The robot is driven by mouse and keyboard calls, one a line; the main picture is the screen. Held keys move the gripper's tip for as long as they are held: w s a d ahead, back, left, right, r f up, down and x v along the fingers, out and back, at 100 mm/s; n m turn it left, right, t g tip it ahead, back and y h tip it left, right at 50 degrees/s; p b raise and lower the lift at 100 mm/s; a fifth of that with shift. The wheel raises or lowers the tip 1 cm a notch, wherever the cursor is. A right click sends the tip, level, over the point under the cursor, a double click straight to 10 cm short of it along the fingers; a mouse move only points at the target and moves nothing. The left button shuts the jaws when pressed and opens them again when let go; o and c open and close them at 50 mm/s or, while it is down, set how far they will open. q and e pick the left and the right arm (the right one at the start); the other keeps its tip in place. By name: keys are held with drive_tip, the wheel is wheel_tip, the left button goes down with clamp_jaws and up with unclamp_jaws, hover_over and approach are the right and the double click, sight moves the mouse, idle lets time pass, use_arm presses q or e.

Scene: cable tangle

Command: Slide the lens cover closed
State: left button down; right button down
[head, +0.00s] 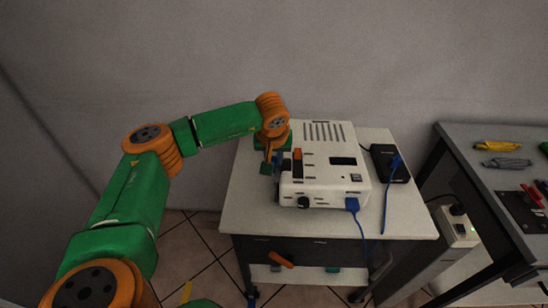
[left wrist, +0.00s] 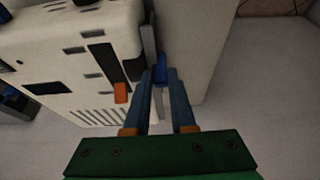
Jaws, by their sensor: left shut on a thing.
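A white projector-like box (head: 325,165) with top vents sits on a small cart. My left gripper (head: 270,162) is at the box's left side. In the left wrist view its two fingers (left wrist: 161,75) are shut on a small blue tab (left wrist: 160,71) beside a thin grey strip (left wrist: 149,42) along the box's side. The tab seems to belong to the lens cover, but its full shape is hidden. I cannot tell how far the cover is open.
The pale cart top (head: 400,222) has free room in front of the box. A black adapter (head: 390,163) and a blue cable (head: 361,219) are at the right. An orange tab (left wrist: 120,92) stands close to my left fingers. A dark table (head: 470,160) holds tools.

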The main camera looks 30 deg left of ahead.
use_arm(q)
drive_tip(key=c, duration=0.8)
unclamp_jaws()
drive_tip(key=shift+w+f, duration=0.1)
drive_tip(key=shift+o, duration=0.3)
drive_tip(key=shift+w+a, duration=0.1)
drive_tip(key=b+v, duration=0.1)
drive_tip(key=v, duration=0.6)
